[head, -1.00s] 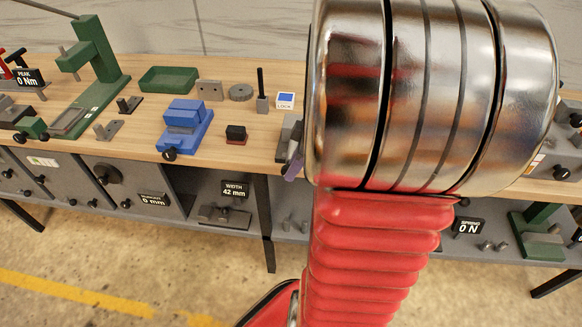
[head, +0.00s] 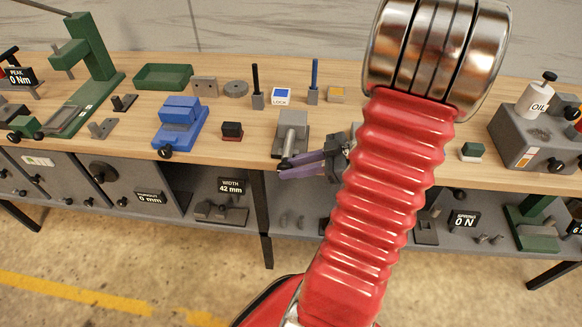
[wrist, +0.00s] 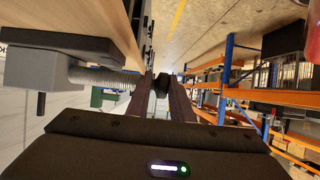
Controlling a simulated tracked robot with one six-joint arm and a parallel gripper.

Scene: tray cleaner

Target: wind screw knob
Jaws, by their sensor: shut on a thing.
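A grey vise-like block (head: 293,121) with a silver screw (head: 289,143) stands at the bench's front edge in the head view. In the wrist view the block (wrist: 40,71) is at the left, and its threaded screw (wrist: 105,78) runs right to a dark round knob (wrist: 160,86). My gripper (head: 284,168) has purple fingers and reaches the screw's front end from the right. In the wrist view my gripper (wrist: 159,92) is shut on the knob, one finger on each side. In the head view the fingers mostly hide the knob.
A small black block (head: 232,130) and a blue vise (head: 181,125) stand left of the grey block. Lever posts, one by a LOCK label (head: 281,97), stand behind it. A lower shelf with a WIDTH 42 mm display (head: 231,186) lies below. Orange-and-blue racks (wrist: 225,75) stand beyond the bench.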

